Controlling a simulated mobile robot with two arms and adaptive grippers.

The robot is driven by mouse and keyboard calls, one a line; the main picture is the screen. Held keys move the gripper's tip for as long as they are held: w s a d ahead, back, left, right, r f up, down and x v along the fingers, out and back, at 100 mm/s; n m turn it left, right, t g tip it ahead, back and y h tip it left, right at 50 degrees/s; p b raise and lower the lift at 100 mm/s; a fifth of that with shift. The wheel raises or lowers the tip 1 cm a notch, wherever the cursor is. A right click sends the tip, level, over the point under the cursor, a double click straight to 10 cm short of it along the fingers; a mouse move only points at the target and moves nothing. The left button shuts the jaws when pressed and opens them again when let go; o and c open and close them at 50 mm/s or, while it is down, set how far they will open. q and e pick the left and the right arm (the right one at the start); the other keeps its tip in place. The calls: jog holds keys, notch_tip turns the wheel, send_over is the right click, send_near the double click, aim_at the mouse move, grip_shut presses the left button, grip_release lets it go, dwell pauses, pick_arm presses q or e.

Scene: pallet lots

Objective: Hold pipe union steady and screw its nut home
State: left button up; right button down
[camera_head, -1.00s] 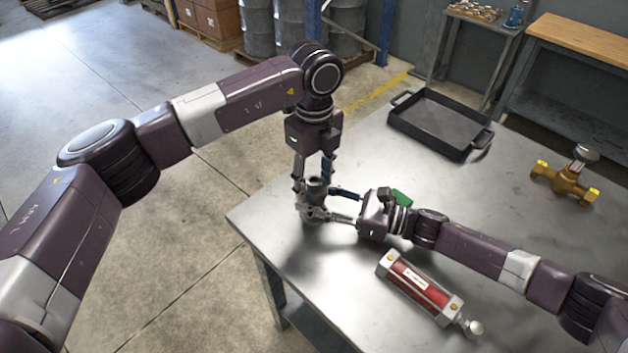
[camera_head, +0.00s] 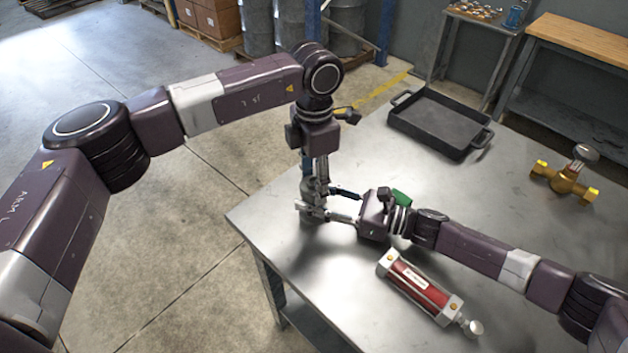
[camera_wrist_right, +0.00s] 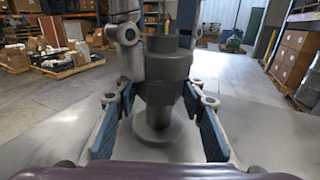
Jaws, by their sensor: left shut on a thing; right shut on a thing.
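The grey pipe union (camera_head: 309,190) stands upright on the metal table near its left corner. In the right wrist view, the union (camera_wrist_right: 165,80) has a wide upper collar, a tapered body and a round foot on the table. My left gripper (camera_head: 314,182) points down from above and is shut on the nut at the union's top; the arms partly hide this. Its fingers also show in the right wrist view (camera_wrist_right: 163,36). My right gripper (camera_head: 320,202) reaches in from the right, level, and is shut on the union's body, its blue-padded fingers (camera_wrist_right: 159,104) on either side.
A red cylinder with metal ends (camera_head: 422,288) lies in front of my right arm. A green thing (camera_head: 400,198) is partly hidden behind my right wrist. A black tray (camera_head: 410,126) and a brass valve (camera_head: 566,183) stand farther back. The table between them is clear.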

pick_arm(q)
jog(key=m, duration=0.4)
pick_arm(e)
jog(key=shift+f, duration=0.1)
pick_arm(q)
jog(key=m, duration=0.7)
jog(key=shift+m, duration=0.4)
jog(key=m, duration=0.3)
jog(key=shift+m, duration=0.3)
jog(key=o, duration=1.4)
jog(key=shift+c, duration=0.2)
notch_tip(320, 180, up, 12)
